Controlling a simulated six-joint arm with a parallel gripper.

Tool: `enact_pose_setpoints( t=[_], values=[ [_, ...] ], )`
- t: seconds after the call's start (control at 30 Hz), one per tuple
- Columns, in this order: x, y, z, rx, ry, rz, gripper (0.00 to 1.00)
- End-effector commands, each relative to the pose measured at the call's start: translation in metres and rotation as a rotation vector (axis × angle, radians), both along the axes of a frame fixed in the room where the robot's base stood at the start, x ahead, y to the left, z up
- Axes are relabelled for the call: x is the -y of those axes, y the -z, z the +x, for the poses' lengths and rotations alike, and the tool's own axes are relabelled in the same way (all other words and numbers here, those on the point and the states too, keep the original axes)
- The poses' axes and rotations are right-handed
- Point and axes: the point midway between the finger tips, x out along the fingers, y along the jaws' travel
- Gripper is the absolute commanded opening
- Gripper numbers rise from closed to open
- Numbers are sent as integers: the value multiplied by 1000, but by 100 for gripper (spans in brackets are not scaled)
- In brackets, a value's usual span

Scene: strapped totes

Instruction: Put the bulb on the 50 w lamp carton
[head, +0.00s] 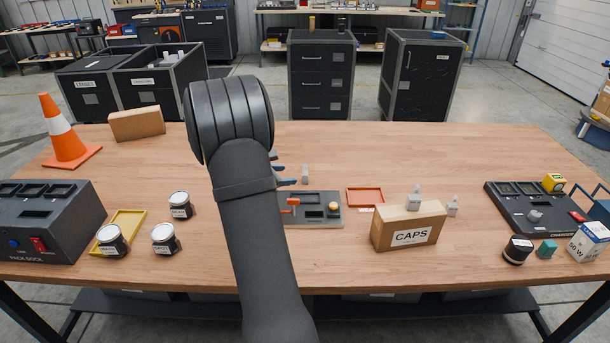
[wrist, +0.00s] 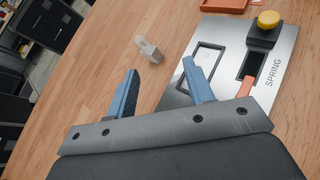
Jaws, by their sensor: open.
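Several small pale grey bulb-like pieces are in view, and I cannot tell for sure which is the bulb. One pale piece (head: 305,174) stands alone near my gripper (head: 284,170); it also shows in the wrist view (wrist: 149,48), just beyond the fingertips. Another (head: 413,199) is on the CAPS box, and one (head: 453,206) is beside it. My gripper's blue fingers (wrist: 160,69) are apart with nothing between them.
A metal SPRING plate (head: 325,210) with a yellow knob lies by my gripper. The CAPS box (head: 408,228) and a dark charger-like tray (head: 530,208) are toward the right. Jars, a cone (head: 65,138) and a pack dock (head: 45,222) occupy the left. The back right tabletop is clear.

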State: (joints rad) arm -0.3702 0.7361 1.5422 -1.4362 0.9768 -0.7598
Motion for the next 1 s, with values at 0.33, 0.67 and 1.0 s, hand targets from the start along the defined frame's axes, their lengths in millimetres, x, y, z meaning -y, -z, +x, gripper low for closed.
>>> enact_pose_setpoints(
  t=[0.33,0.67,1.0],
  values=[
    [-28,7,-8,-93,-269,-219,48],
    [11,33,43,-93,-264,-216,48],
    [34,49,77,-90,-267,-214,48]
  ],
)
